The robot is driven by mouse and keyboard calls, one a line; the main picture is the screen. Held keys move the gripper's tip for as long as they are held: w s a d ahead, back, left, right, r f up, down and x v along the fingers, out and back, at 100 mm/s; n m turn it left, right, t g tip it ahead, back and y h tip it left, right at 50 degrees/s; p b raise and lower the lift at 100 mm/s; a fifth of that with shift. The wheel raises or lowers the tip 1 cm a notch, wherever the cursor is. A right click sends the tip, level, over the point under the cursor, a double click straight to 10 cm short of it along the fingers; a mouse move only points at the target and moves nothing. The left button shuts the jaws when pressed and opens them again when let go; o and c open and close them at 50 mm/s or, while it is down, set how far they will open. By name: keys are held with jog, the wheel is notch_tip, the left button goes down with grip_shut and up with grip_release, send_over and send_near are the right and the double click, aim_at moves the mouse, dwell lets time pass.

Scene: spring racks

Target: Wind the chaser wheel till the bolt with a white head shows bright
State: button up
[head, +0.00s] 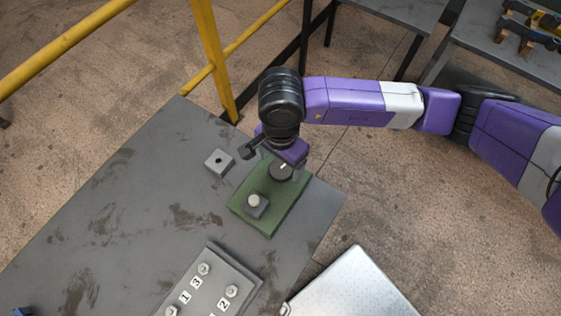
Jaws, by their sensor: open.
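A green board (264,217) lies on the dark table near its right edge. A dark round wheel (276,174) with a small white mark sits on the board's far part. A pale, rounded knob or bolt head (254,201) stands on a small dark block on the board's near part; I cannot tell whether it is lit. A grey plate (235,268) in front carries several silvery bolt heads beside number labels 1, 2 and 3; none shows clearly bright. My gripper (286,166) points down over the wheel, open, partly hiding it. Whether its fingers touch the wheel is unclear.
A small grey square block with a dark hole (219,162) lies left of the board. A yellow rail (211,55) stands behind. A silvery panel (355,288) is at lower right, and other tables stand at upper right.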

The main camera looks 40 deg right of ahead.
jog(key=shift+f, duration=0.9)
jog(key=c, duration=1.4)
jog(key=shift+o, duration=0.2)
